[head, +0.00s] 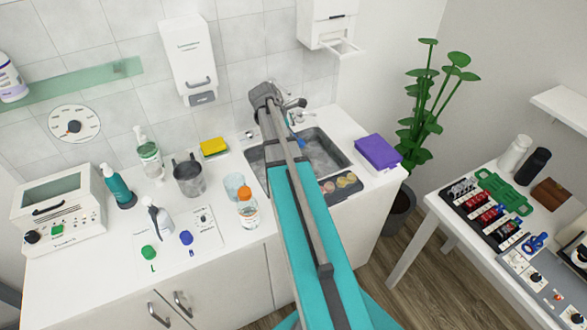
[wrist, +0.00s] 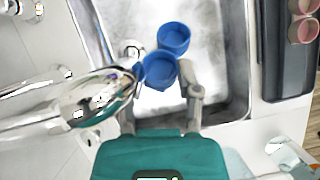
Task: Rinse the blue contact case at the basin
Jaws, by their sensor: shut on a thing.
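The blue contact case (wrist: 173,38) has two round open wells joined together, and my gripper (wrist: 158,84) is shut on its nearer well. It is over the steel basin (wrist: 235,98), beside the chrome faucet (wrist: 95,95), whose end is close to the case's left side. I cannot tell whether water is running or touching the case. In the head view a little of the blue case (head: 300,143) shows past my arm above the basin (head: 328,142); my arm hides most of the gripper there. A green cap (head: 148,252) and a blue cap (head: 186,237) lie on the counter.
An orange-capped bottle (head: 247,210), a clear glass (head: 233,184) and a metal mug (head: 188,177) stand left of the basin. A yellow sponge (head: 214,146) lies behind them.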

